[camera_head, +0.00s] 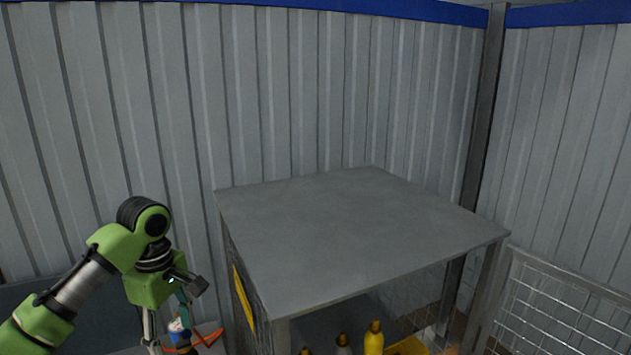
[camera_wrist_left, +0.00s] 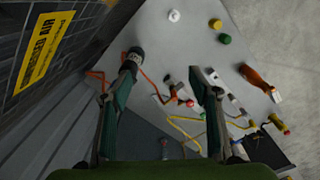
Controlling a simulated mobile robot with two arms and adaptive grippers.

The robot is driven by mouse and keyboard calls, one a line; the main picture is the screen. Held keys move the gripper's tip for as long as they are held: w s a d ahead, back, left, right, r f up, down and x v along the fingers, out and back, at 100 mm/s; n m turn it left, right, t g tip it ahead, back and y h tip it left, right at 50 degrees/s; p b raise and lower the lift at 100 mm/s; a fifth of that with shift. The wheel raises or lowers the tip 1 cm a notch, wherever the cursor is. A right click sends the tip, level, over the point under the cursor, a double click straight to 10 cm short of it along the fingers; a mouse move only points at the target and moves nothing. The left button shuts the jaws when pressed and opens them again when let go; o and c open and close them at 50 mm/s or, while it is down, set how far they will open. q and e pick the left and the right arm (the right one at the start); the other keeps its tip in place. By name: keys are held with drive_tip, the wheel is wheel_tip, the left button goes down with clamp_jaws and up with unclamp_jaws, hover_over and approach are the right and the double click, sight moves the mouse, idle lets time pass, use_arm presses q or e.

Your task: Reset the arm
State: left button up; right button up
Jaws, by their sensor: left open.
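My left arm comes in from the left in the head view, bent downward beside the grey cabinet. Its left gripper (camera_head: 168,328) points down over a low surface. In the left wrist view the two fingers of the left gripper (camera_wrist_left: 166,75) are spread wide, with nothing held between them. A dark round piece (camera_wrist_left: 134,54) shows at the tip of the left-hand finger; I cannot tell whether they touch. My right gripper is in neither view.
The grey cabinet (camera_head: 350,230) stands close to my left arm, with yellow-topped bottles (camera_head: 374,338) below its top. The wrist view shows a light table (camera_wrist_left: 180,50) with green and red caps, an orange-handled item (camera_wrist_left: 258,78) and a yellow cord (camera_wrist_left: 186,135). Mesh fencing (camera_head: 560,305) stands right.

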use_arm(q)
drive_tip(key=s+d+f+m+t+h, duration=0.1)
drive_tip(key=s+d+f+m, duration=0.55)
drive_tip(key=f, duration=0.35)
drive_tip(key=s+d+f+m+t+h, duration=0.1)
drive_tip(key=s+d+f+m, duration=0.5)
drive_tip(key=f, duration=0.4)
drive_tip(key=s+a+f+m+t+y, duration=0.1)
drive_tip(key=s+a+m, duration=0.15)
drive_tip(key=s, duration=0.65)
drive_tip(key=s+a+f+m+t+y, duration=0.1)
drive_tip(key=s+a+m, duration=0.15)
drive_tip(key=s, duration=0.55)
wheel_tip(320, 180, down, 36)
drive_tip(key=s+r+g+b, duration=0.1)
drive_tip(key=s+g+b, duration=0.15)
drive_tip(key=b, duration=0.55)
drive_tip(key=s+a+f+b, duration=0.1)
drive_tip(key=s+f+b, duration=0.2)
drive_tip(key=s+f, duration=0.5)
drive_tip(key=s+a+f+b, duration=0.2)
drive_tip(key=s+f, duration=0.6)
drive_tip(key=f, duration=0.5)
drive_tip(key=shift+s+f+b, duration=0.35)
drive_tip(key=shift+s+b, duration=0.05)
drive_tip(key=shift+b, duration=0.35)
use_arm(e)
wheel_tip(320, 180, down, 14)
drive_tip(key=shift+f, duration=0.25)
